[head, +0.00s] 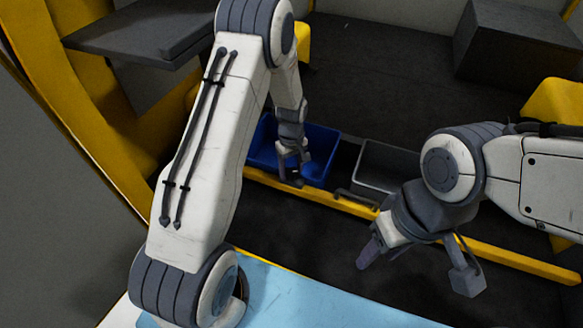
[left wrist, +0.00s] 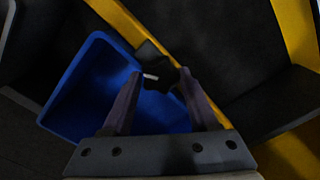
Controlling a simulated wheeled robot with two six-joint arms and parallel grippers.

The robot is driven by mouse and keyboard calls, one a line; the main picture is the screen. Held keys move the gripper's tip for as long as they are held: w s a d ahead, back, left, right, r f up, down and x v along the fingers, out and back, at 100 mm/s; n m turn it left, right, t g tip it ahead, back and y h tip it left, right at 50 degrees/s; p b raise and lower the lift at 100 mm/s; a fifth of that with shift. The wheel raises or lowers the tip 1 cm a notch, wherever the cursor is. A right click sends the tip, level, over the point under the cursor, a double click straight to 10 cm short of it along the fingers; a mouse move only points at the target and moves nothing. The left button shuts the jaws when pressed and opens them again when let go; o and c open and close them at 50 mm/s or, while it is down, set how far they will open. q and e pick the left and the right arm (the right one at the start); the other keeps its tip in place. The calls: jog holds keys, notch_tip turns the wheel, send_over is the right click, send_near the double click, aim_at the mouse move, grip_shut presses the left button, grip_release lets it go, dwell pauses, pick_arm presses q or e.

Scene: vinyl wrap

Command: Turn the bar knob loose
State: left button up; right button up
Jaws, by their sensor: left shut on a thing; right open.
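The bar knob (left wrist: 161,76) is a dark, angular piece with a short white mark, at the yellow rail beside the blue bin in the left wrist view. My left gripper (left wrist: 163,77) is shut on it, with one fingertip on each side. In the head view my left gripper (head: 291,168) points down at the front of the blue bin, and I cannot clearly tell the knob from the fingers there. My right gripper (head: 417,266) is open and empty, its fingers wide apart, in front of the rail at the right.
The blue bin (head: 326,139) and a grey bin (head: 372,162) stand side by side behind the yellow rail (head: 500,254). A light blue surface (head: 300,300) is at the bottom. A yellow post and dark shelf (head: 135,28) stand at the left, and a dark box (head: 520,45) at the back right.

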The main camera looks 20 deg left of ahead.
aim_at(291, 171)
pick_arm(q)
jog(key=shift+w+r, duration=0.1)
dwell(0.3)
jog(key=o, duration=1.4)
jog(key=shift+a, duration=0.1)
notch_tip(291, 171, up, 10)
jog(key=shift+r, duration=0.2)
